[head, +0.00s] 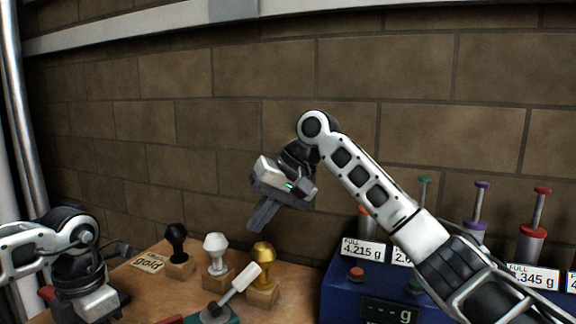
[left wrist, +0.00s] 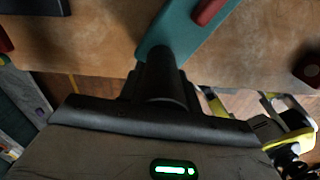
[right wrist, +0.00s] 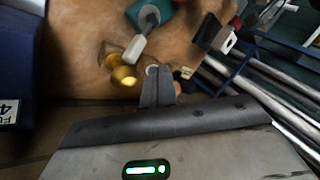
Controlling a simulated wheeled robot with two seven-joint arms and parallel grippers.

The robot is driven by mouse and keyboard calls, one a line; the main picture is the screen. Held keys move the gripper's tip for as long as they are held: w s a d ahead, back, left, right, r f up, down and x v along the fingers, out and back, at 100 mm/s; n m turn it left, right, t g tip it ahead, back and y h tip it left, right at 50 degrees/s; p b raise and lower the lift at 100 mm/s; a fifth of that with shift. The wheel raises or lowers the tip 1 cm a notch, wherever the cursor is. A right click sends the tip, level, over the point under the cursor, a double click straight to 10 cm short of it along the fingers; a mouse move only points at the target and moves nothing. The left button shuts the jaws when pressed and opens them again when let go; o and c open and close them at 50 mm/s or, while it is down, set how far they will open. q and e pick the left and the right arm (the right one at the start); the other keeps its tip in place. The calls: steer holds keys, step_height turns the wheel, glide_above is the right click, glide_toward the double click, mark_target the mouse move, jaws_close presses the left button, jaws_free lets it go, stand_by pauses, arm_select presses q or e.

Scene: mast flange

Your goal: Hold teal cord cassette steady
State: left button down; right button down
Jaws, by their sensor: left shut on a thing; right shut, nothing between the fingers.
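The teal cord cassette (head: 234,318) shows at the bottom edge of the head view, mostly cut off, with a white-handled crank (head: 241,284) on top. In the left wrist view the teal cassette (left wrist: 183,28) lies over the bench edge, with a red piece (left wrist: 210,10) on it. My left gripper (left wrist: 158,52) is shut on the cassette's near end; in the head view its fingertips are out of frame. My right gripper (head: 255,225) is shut and empty, held in the air above and behind the crank. The cassette (right wrist: 160,10) also shows in the right wrist view.
A blue case (head: 342,300) with weight labels and several coloured spools stands right. A brick wall (head: 160,120) closes the back.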

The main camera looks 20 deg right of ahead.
steer(key=v, duration=1.2)
steer(key=shift+a, duration=0.2)
steer(key=shift+r, duration=0.1)
arm_select(q)
steer(key=c, duration=0.9)
jaws_free()
steer(key=shift+r, duration=0.1)
